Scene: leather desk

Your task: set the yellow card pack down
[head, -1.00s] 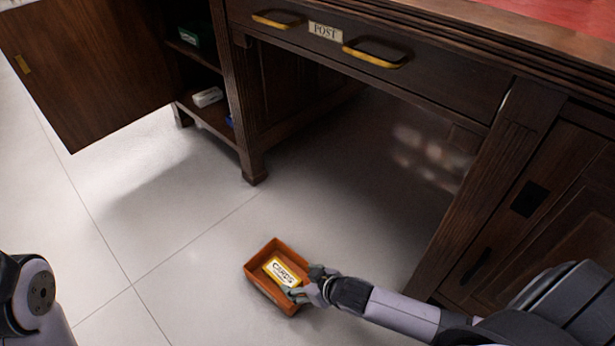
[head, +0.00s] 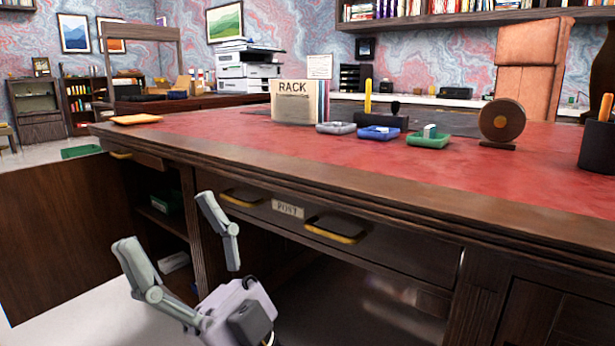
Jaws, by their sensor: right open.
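The yellow card pack and the small orange-brown tray on the floor are out of view now. My right gripper (head: 164,219) is raised in front of the desk's left part, near the open cabinet. Its two grey fingers are spread wide with nothing between them. My left gripper is not in view.
The desk's red leather top (head: 250,138) bears a RACK holder (head: 296,108), a blue tray (head: 378,133), a green tray (head: 428,141) and a round wooden object (head: 502,121). The POST drawer (head: 370,246) is below. A cabinet door (head: 60,235) stands open at left.

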